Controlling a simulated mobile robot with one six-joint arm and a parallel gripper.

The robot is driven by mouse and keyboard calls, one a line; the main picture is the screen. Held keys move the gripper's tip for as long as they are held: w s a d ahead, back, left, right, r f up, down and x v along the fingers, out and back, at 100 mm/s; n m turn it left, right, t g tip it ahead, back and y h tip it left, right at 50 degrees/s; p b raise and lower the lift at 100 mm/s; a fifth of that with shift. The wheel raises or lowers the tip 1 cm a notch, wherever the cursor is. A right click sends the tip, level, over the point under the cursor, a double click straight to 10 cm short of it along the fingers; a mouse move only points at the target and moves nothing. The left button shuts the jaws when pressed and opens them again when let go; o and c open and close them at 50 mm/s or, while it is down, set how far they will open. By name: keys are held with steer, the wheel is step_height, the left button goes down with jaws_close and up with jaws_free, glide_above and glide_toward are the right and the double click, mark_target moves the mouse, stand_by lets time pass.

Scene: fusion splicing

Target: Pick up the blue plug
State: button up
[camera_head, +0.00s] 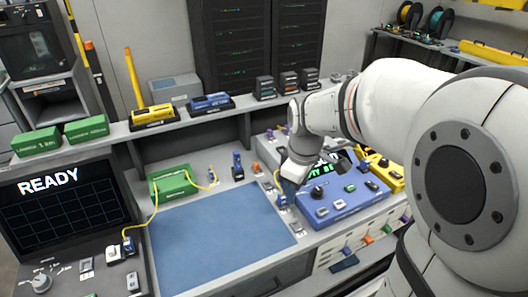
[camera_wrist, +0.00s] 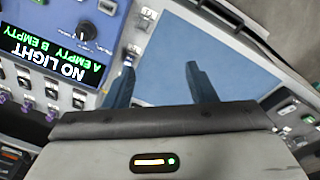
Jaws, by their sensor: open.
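A small upright blue piece (camera_head: 237,161) stands in a dark base behind the blue mat; it looks like a blue plug, though it is too small to be sure. My gripper (camera_head: 289,187) is to its right and nearer, low over the left edge of the blue instrument; its tips are partly hidden in the head view. In the wrist view my gripper (camera_wrist: 163,82) shows two dark blue fingers, apart, with only blue mat between them. A small dark connector (camera_wrist: 133,50) sits beside the left finger, outside the gap.
The blue mat (camera_head: 215,240) is clear. A green box (camera_head: 172,183) with a yellow cable stands at its back left. The blue instrument (camera_head: 345,203) with knobs lies to the right, a yellow one (camera_head: 386,174) behind it. A shelf with devices runs along the back.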

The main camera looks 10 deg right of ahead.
steer(key=w+f+n, duration=0.6)
steer(key=w, duration=0.2)
steer(key=n+g+b, duration=0.1)
steer(key=n+b, duration=0.1)
steer(key=n, duration=0.3)
glide_above(282, 196)
steer(key=f, duration=0.6)
steer(key=shift+s+d+f, duration=0.15)
steer(key=shift+s+d, duration=0.05)
steer(key=shift+n, duration=0.3)
steer(key=f, duration=0.5)
steer(key=f+p, duration=0.1)
steer(key=f, duration=0.2)
steer(key=shift+w+a, duration=0.2)
steer(key=shift+w, duration=0.05)
steer(key=shift+r, duration=0.1)
steer(key=c, duration=1.1)
